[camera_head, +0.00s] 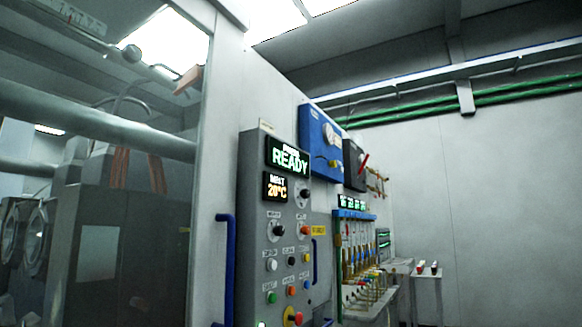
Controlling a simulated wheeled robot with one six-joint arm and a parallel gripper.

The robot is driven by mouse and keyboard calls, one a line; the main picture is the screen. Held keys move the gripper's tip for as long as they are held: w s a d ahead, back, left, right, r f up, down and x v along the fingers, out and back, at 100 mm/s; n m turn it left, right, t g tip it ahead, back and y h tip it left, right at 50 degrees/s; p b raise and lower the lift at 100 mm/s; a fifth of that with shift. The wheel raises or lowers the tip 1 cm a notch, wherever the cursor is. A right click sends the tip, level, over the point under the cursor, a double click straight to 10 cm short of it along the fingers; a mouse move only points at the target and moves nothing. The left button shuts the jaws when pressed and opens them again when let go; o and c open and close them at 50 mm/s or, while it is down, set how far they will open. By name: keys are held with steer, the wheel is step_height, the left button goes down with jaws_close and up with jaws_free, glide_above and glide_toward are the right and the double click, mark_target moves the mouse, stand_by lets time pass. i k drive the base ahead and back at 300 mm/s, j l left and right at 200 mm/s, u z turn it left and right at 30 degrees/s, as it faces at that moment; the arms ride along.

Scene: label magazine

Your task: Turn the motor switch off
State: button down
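A grey control panel (260,215) stands on the wall left of centre, seen at an angle. Its upper display (289,158) reads READY and a smaller display (275,188) reads 20°C. Below are two rotary knobs side by side: a black one (278,230) and a red-orange one (305,230). Another black knob (304,191) sits beside the smaller display. The knob labels are too small to read, so I cannot tell which is the motor switch or how it is set. My gripper is not in view.
Several coloured push buttons fill the lower panel, with a red emergency button (294,318) at the bottom. A blue vertical handle (229,270) stands left of the panel. A blue box (321,143) and a rack of tubes (357,245) are to its right. A windowed machine fills the left.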

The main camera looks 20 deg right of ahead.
mark_target(278, 231)
steer(key=l+u, duration=0.25)
steer(key=l, duration=1.25)
steer(key=k, duration=0.05)
